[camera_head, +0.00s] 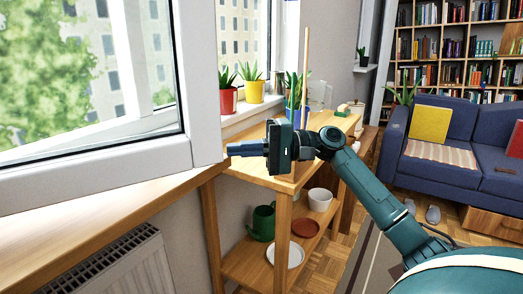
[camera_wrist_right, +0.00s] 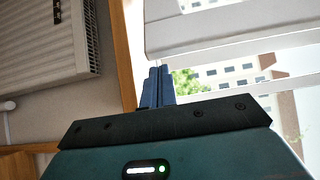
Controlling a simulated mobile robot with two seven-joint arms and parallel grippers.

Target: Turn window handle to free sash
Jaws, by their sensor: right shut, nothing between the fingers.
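The white window sash (camera_head: 200,80) fills the left of the head view and stands swung into the room, over the wooden sill. No window handle can be made out in either view. My right gripper (camera_head: 231,149) is shut and empty, its blue fingers pointing left at the lower free corner of the sash. I cannot tell whether the fingertips touch it. In the right wrist view the closed fingers (camera_wrist_right: 158,72) are beside a white frame member (camera_wrist_right: 215,32), with bright window openings beyond. My left gripper is not in view.
A wooden sill (camera_head: 100,215) runs above a radiator (camera_head: 110,270). A wooden shelf unit (camera_head: 275,180) below my right gripper holds a green watering can (camera_head: 262,223) and dishes. Red (camera_head: 227,101) and yellow (camera_head: 253,92) plant pots stand behind. A blue sofa (camera_head: 455,155) is at right.

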